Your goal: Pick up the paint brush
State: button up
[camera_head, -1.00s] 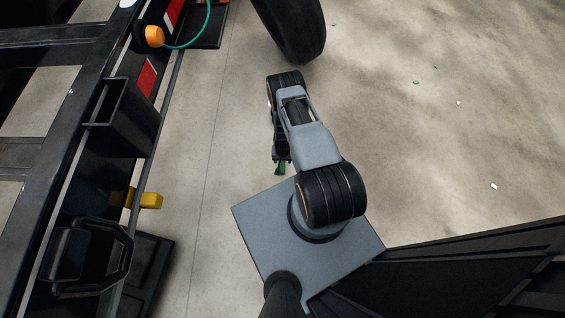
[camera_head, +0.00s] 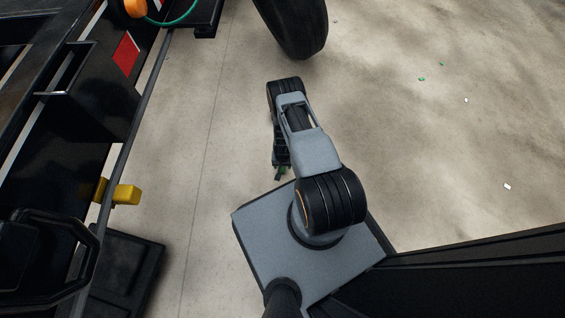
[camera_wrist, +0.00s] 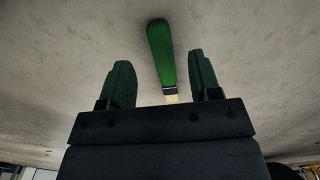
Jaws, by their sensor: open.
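The paint brush (camera_wrist: 161,52) has a green handle, a dark band and pale bristles. In the wrist view it lies over the pale floor, handle end away from me, bristle end partly hidden by the gripper body. My gripper (camera_wrist: 160,70) is open. Its two green-padded fingers stand on either side of the brush, with a gap on each side. In the head view my gripper (camera_head: 281,170) hangs below my arm, and I cannot clearly tell the brush from the fingers there.
A dark trailer frame (camera_head: 105,95) with a yellow block (camera_head: 122,192) fills the left side. A black tyre (camera_head: 293,28) stands at the top. Small scraps (camera_head: 507,186) lie on the floor at right, which is otherwise mostly clear.

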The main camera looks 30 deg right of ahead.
aim_at(282, 168)
notch_tip(282, 168, down, 4)
jog(key=b, duration=0.4)
jog(key=shift+w+f, duration=0.1)
jog(key=shift+f, duration=0.05)
jog(key=c, duration=1)
